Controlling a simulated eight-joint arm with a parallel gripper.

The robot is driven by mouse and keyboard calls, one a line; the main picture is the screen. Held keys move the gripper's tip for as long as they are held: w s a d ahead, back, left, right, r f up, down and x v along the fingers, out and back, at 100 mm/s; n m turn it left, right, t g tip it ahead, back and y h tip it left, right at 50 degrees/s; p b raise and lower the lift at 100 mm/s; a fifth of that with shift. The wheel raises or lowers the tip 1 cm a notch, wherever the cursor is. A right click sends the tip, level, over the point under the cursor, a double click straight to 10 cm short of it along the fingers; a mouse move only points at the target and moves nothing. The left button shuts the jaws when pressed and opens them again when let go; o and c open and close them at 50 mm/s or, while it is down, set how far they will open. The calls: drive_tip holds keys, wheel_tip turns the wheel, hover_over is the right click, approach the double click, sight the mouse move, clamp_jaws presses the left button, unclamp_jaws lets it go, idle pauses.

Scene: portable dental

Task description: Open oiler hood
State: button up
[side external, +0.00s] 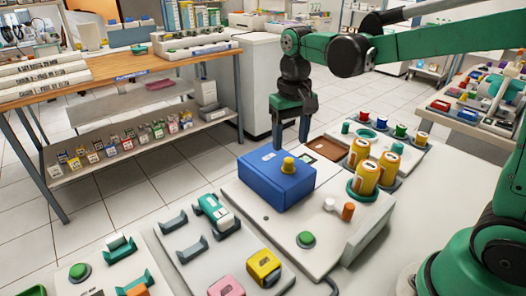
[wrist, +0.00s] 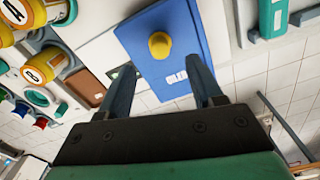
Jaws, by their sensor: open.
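The oiler hood appears to be the blue box-shaped cover (side external: 262,185) with a yellow knob (side external: 288,165) on top, sitting flat on a white station. What lies under it is hidden. My gripper (side external: 291,146) points down above the hood's far edge in the side view, open with nothing between its fingers. In the wrist view the hood (wrist: 162,25) and its knob (wrist: 159,44) show beyond the open fingers (wrist: 160,68), the knob lying between their directions. I see no contact with the knob.
Yellow cans (side external: 365,177) stand in a green holder right of the hood. A white and an orange peg (side external: 348,211) and a green button (side external: 306,239) are on the same white station (side external: 258,222). A brown tray (side external: 327,148) lies behind, near the fingers.

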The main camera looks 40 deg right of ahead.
sight(289, 160)
drive_tip(key=shift+f, duration=2.75)
clamp_jaws()
